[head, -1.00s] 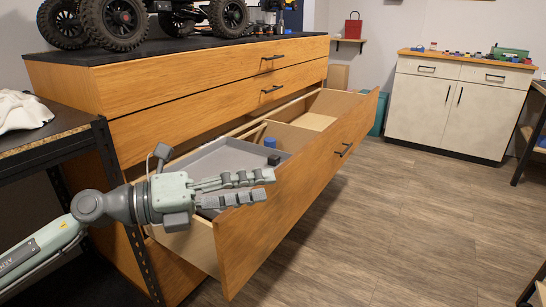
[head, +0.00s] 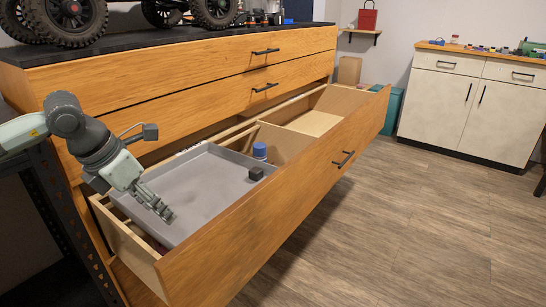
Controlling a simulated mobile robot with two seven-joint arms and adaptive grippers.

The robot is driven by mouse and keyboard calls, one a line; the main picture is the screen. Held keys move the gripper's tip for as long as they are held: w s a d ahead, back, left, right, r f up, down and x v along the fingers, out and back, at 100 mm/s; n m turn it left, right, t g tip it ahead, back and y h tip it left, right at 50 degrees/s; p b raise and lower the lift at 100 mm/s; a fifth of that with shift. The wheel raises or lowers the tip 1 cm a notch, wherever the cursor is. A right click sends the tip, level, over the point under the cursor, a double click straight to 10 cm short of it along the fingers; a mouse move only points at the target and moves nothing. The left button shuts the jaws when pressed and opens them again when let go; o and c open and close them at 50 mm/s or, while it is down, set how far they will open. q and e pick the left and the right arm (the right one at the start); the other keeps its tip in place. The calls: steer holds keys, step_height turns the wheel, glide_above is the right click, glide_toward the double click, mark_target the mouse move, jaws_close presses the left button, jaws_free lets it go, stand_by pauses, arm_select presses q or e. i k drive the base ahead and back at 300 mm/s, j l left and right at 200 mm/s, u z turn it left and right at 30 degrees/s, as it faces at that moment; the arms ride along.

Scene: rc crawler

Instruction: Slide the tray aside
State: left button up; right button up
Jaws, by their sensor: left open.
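The grey tray (head: 208,188) lies in the near left part of the open wooden drawer (head: 265,205). A small dark block (head: 256,173) sits at the tray's right end. My left gripper (head: 166,211) is open and points down over the tray's near left end. Its fingertips are at or just above the tray, and I cannot tell whether they touch it. What lies under the tray is mostly hidden. My right gripper is not in view.
A blue-capped container (head: 260,151) stands in the drawer just behind the tray. Drawer dividers and an empty compartment (head: 314,121) lie farther right. The closed drawers (head: 264,88) rise behind. Several wheels of a crawler (head: 75,14) stand on the black top.

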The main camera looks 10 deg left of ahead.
mark_target(199, 184)
steer(key=i+l, duration=0.25)
steer(key=i, duration=0.2)
steer(key=i+l, duration=0.3)
steer(key=i, duration=0.1)
